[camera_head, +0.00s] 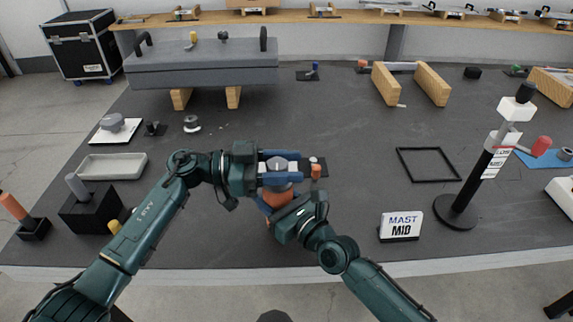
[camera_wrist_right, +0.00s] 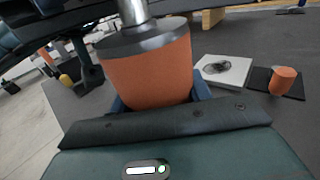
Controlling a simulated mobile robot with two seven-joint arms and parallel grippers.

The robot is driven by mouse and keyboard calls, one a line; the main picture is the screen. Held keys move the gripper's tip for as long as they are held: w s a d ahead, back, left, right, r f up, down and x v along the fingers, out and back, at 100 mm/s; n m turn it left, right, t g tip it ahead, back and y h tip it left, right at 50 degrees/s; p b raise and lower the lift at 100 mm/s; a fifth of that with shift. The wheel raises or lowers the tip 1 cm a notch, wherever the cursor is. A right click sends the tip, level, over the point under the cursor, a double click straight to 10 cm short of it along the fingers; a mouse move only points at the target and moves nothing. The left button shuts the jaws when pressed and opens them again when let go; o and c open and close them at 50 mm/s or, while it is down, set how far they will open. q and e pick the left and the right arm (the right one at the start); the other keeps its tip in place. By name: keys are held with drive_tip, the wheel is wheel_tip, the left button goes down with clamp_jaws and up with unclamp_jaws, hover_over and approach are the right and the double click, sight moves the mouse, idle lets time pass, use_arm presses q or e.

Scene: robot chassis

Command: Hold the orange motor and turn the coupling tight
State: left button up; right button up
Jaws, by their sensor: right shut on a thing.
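The orange motor (camera_head: 278,196) stands upright near the middle of the dark mat. My right gripper (camera_head: 272,208) is shut on its orange body. In the right wrist view the motor (camera_wrist_right: 150,75) fills the middle, with a dark grey top and a silver shaft (camera_wrist_right: 133,10) rising from it. The grey coupling (camera_head: 278,164) is above the motor in the head view. My left gripper (camera_head: 280,168) has its two blue fingers on either side of the coupling. Whether they touch it I cannot tell. The motor's lower end is hidden by my right gripper.
A small pad with an orange piece (camera_head: 316,170) lies just right of the grippers. A black frame (camera_head: 428,148), a MAST MID sign (camera_head: 401,226) and a black post (camera_head: 480,180) stand to the right. A grey tray (camera_head: 111,158) and black block (camera_head: 90,208) are left.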

use_arm(q)
drive_tip(key=c, duration=0.5)
drive_tip(key=shift+c, duration=0.2)
drive_tip(key=shift+m+g, duration=0.4)
drive_tip(key=shift+g, duration=0.2)
drive_tip(key=m+g, duration=0.1)
drive_tip(key=g, duration=0.1)
drive_tip(key=m+g+y, duration=0.1)
drive_tip(key=g, duration=0.1)
drive_tip(key=m+g, duration=0.2)
drive_tip(key=shift+s+y, duration=0.3)
drive_tip(key=shift+s+a+f+m+g+y, duration=0.1)
drive_tip(key=shift+m+g+y, duration=0.5)
drive_tip(key=shift+g, duration=0.3)
drive_tip(key=shift+s+f+m+g+y, duration=0.1)
drive_tip(key=shift+m+g+y, duration=0.3)
drive_tip(key=shift+m+g, duration=0.4)
drive_tip(key=shift+s+a+g+y, duration=0.1)
drive_tip(key=shift+g+y, duration=0.2)
drive_tip(key=shift+g, duration=0.2)
drive_tip(key=o, duration=1)
drive_tip(key=shift+r, duration=0.15)
